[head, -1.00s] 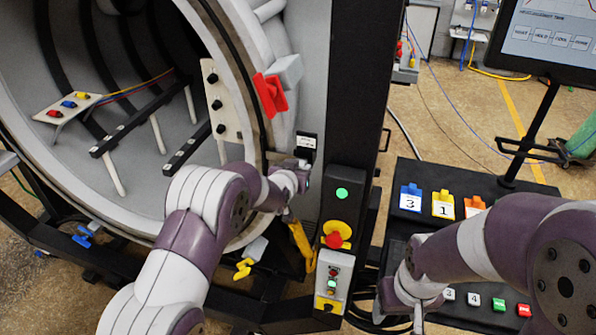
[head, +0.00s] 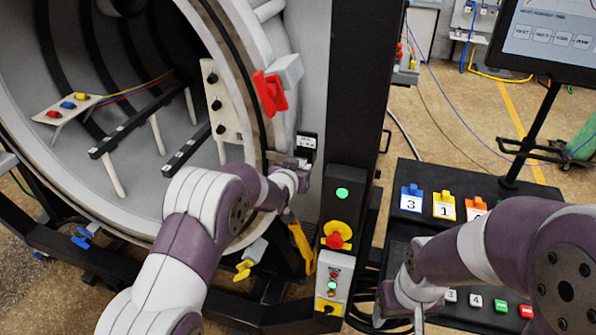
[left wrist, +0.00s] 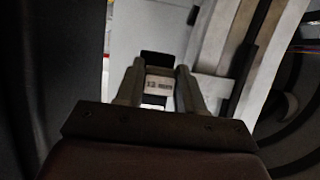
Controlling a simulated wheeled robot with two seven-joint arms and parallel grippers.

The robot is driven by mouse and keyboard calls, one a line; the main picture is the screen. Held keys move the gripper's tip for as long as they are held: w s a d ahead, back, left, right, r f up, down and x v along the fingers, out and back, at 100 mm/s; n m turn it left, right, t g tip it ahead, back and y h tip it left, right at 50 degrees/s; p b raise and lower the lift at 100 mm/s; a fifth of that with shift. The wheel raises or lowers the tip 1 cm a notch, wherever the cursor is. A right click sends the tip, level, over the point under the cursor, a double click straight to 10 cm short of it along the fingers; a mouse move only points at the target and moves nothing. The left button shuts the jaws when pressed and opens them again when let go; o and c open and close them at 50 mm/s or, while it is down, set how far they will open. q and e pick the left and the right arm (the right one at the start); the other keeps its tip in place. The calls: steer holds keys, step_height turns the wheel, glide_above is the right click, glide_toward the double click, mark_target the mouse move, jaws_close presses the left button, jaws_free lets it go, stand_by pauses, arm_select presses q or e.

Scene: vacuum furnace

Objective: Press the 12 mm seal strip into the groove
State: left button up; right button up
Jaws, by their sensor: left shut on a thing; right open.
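The 12 mm seal strip piece (head: 307,142) is a dark block with a white label at the right of the furnace rim. The left wrist view shows its "12 mm" label (left wrist: 159,85) between my fingers. My left gripper (head: 299,157) is shut on it, and its two fingers show in the left wrist view (left wrist: 160,72). A dark line, apparently the groove (head: 234,60), runs along the round furnace flange. I cannot tell whether the strip touches it. My right gripper (head: 418,318) is open, low at the bottom edge of the head view and mostly hidden by its arm.
A red clamp (head: 270,92) sits on the flange just above my left gripper. A black post with a control box (head: 341,215) stands right of it. A dark bench with numbered coloured clips (head: 444,205) lies at the right, under a screen (head: 547,35).

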arm_select(q)
steer(key=shift+w+d, duration=0.1)
steer(key=shift+w, duration=0.3)
steer(key=o, duration=1.1)
steer(key=shift+o, duration=0.2)
steer(key=shift+s+b, duration=0.1)
steer(key=shift+b, duration=0.2)
